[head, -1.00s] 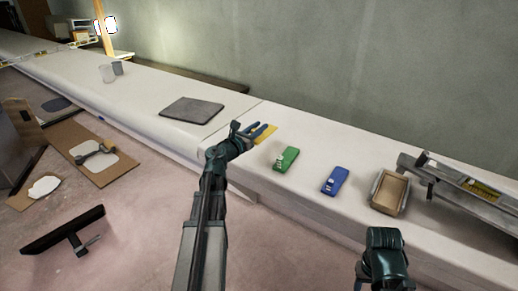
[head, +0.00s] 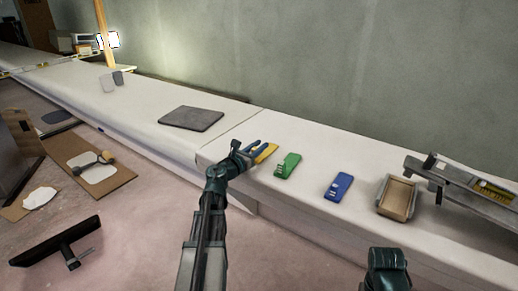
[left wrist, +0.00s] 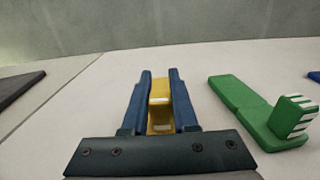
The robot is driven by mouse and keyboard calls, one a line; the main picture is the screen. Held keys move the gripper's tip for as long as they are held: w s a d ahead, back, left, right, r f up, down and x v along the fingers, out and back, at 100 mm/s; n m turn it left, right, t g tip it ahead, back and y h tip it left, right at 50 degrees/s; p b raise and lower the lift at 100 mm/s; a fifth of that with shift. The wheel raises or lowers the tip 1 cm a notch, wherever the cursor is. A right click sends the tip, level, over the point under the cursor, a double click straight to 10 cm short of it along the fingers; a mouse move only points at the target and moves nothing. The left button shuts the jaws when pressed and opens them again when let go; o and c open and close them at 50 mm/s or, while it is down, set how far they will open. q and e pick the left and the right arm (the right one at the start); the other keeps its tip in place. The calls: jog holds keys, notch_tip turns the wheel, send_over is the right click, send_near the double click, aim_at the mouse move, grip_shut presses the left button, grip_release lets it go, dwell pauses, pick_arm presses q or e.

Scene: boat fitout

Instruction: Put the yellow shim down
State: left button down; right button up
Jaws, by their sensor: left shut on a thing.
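The yellow shim (head: 266,152) is in my left gripper (head: 256,148), at the white worktop to the left of the green shim. In the left wrist view the yellow shim (left wrist: 159,92) sits between the two blue fingers of my left gripper (left wrist: 159,80), which is shut on it. I cannot tell whether the shim touches the worktop. My right arm shows at the bottom right of the head view, but its fingertips are not visible.
A green shim (head: 288,165) lies just right of the yellow one, with a blue shim (head: 338,187) farther right. A tan tray (head: 382,195) stands beyond it, beside a long metal rail (head: 455,180). A dark grey mat (head: 191,118) lies left on the white worktop (head: 240,119).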

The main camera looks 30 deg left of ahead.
pick_arm(q)
jog(key=shift+f, duration=0.15)
jog(key=c, duration=0.7)
grip_release()
jog(key=shift+r, duration=0.3)
jog(key=s, duration=0.8)
jog(key=s+a, duration=0.1)
jog(key=s, duration=0.3)
jog(key=shift+f, duration=0.1)
